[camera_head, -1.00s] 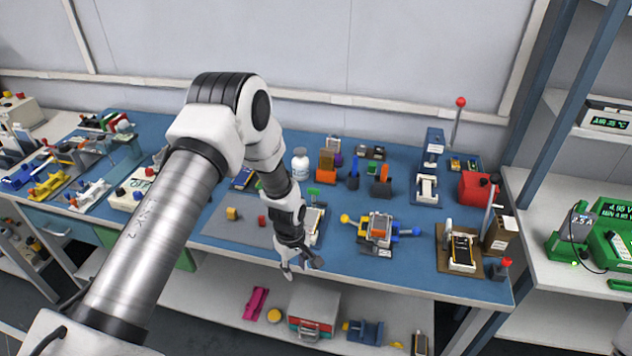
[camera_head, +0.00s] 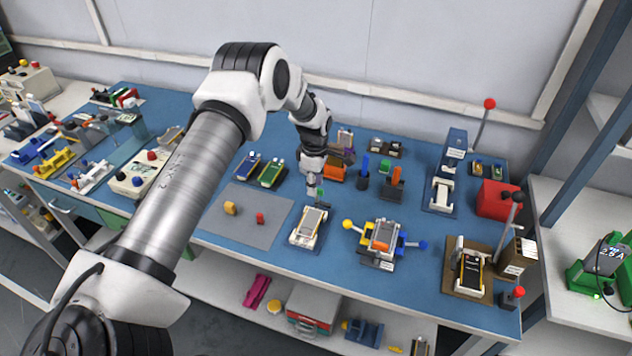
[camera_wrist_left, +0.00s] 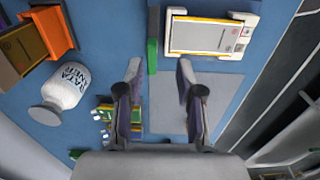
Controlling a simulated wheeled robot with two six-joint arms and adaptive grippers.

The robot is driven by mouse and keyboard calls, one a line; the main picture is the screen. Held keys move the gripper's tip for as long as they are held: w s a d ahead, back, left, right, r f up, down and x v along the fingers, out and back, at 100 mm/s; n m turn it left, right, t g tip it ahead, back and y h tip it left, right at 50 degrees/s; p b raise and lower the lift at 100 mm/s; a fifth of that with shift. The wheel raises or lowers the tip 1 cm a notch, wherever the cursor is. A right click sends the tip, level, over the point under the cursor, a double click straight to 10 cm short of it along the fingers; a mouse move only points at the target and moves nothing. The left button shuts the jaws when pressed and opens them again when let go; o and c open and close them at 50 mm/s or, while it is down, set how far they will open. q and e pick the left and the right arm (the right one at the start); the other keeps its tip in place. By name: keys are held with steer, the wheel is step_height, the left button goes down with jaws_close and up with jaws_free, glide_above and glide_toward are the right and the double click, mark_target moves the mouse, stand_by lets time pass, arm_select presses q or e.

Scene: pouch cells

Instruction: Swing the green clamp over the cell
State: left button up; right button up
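The green clamp (camera_wrist_left: 152,56) is a narrow green bar beside the white cell fixture (camera_wrist_left: 249,19), and its green end also shows in the head view (camera_head: 320,194). The cell (camera_wrist_left: 198,37), a flat silver pouch with a yellow edge, lies in the fixture; the head view shows it too (camera_head: 311,221). The clamp stands off to the cell's side, not across it. My left gripper (camera_wrist_left: 159,72) is open and empty, with the green bar lying ahead between its fingertips. In the head view, the left gripper (camera_head: 312,187) is just behind the fixture. My right gripper is not in view.
A white bottle (camera_wrist_left: 63,88) and an orange holder (camera_wrist_left: 50,30) stand near the gripper. A fixture with blue and yellow knobs (camera_head: 383,237) is to the right. The grey mat (camera_head: 240,208) at left is mostly bare, holding small yellow and red pieces.

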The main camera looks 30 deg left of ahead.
arm_select(q)
steer(key=shift+w+f, duration=0.4)
steer(key=shift+f, duration=0.25)
steer(key=shift+w+f, duration=0.4)
steer(key=shift+f, duration=0.2)
steer(key=shift+s+r, duration=0.35)
steer(key=shift+s, duration=0.1)
jaws_close()
steer(key=shift+f, duration=0.1)
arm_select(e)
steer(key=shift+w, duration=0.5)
